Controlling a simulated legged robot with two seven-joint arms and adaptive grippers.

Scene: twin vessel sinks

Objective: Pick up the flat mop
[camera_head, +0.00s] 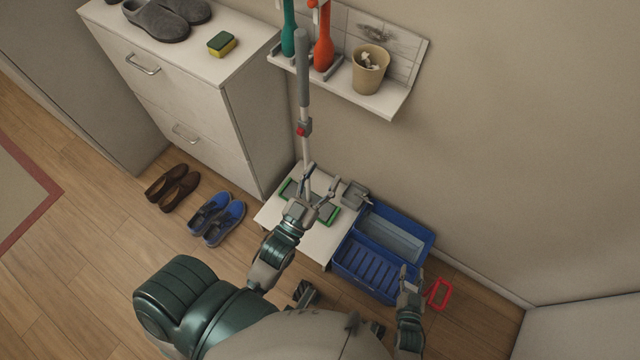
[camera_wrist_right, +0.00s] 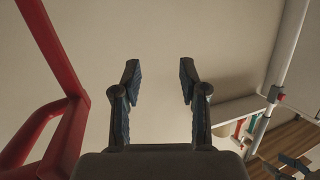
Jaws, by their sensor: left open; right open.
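The flat mop (camera_head: 304,115) stands upright on a low white table. It has a grey grip, a white pole with a red collar and a green-edged flat head. Its pole also shows at the right of the right wrist view (camera_wrist_right: 287,55). My left gripper (camera_head: 320,176) is open at the lower pole, just above the head, and partly covers the head. I cannot tell whether its fingers touch the pole. My right gripper (camera_head: 411,272) is open and empty by the blue bucket, away from the mop; its spread fingers show in the right wrist view (camera_wrist_right: 160,82).
A blue bucket (camera_head: 424,236) stands right of the low table (camera_head: 270,212). A red handle-like frame (camera_head: 439,294) is beside my right gripper. A cabinet (camera_head: 225,110) and shoes (camera_head: 217,220) are left.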

